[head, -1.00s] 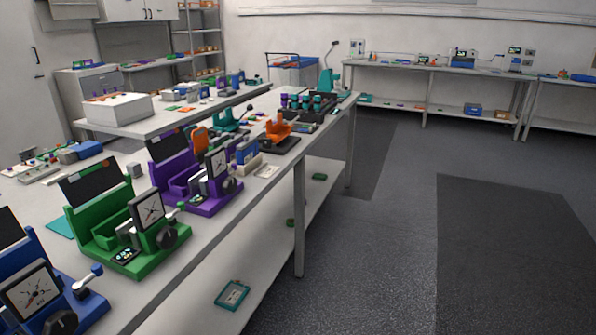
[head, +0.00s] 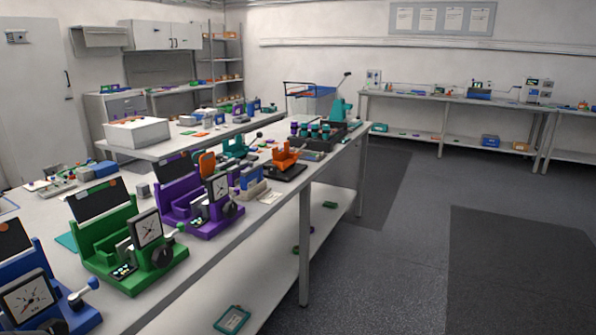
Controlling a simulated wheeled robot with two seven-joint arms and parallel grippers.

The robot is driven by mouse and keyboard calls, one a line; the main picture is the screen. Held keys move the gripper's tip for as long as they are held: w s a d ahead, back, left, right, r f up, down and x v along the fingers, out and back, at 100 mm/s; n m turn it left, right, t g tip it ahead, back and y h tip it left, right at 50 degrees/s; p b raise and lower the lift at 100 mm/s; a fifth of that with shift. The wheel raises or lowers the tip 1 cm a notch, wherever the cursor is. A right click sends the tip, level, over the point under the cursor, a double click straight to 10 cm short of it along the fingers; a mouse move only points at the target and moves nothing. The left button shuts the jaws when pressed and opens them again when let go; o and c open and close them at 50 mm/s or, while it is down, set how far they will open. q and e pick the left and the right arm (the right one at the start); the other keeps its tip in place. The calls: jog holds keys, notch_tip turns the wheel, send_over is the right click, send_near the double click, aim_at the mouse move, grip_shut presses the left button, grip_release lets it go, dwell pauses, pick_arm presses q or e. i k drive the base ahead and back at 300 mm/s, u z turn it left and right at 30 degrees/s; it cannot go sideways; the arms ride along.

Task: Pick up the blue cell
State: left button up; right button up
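I cannot make out for certain which thing is the blue cell. A small blue block (head: 250,178) stands on the long workbench (head: 245,222), just right of the purple fixture (head: 200,205). Another blue box-like item (head: 98,170) lies further left on the bench. A large blue fixture with a dial (head: 45,290) is at the front left, cut off by the frame edge. Neither of my grippers shows in the head view.
A green fixture (head: 125,245) stands between the blue and purple ones. An orange holder (head: 287,158) and a dark rack (head: 318,138) are further back. A lower shelf (head: 270,270) runs beneath the bench. The grey floor (head: 395,260) to the right is clear.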

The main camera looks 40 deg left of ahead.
aim_at(248, 181)
jog(key=z, duration=0.05)
jog(key=i, duration=2.75)
jog(key=u, duration=1.1)
jog(key=i, duration=1.35)
jog(key=u, duration=1.8)
jog(key=i, duration=0.55)
jog(key=u, duration=0.3)
